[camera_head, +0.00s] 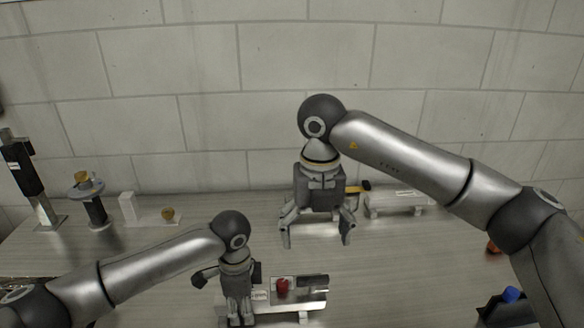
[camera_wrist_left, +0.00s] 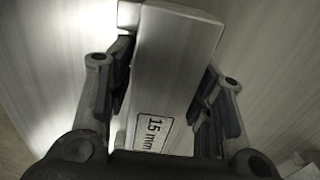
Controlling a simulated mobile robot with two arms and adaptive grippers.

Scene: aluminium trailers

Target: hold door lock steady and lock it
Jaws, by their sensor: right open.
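A metal door lock (camera_head: 311,301) with a red knob (camera_head: 283,285) and a dark block sits on the bench at front centre. My left gripper (camera_head: 241,322) points down at its left end. In the left wrist view, the left gripper's fingers (camera_wrist_left: 163,95) stand on either side of a pale metal block (camera_wrist_left: 172,62) labelled "15 mm". The finger pads lie close along its sides; whether they press on it is not clear. My right gripper (camera_head: 317,238) is open and empty, pointing down above the bench, behind and above the door lock.
Another metal fixture (camera_head: 400,201) with a yellow-and-black part stands at the back right. Several fixtures, including a dark post (camera_head: 96,210) and a white block (camera_head: 128,207), stand at the back left. A dark bin with a blue item (camera_head: 511,295) is at front right. A block wall closes the back.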

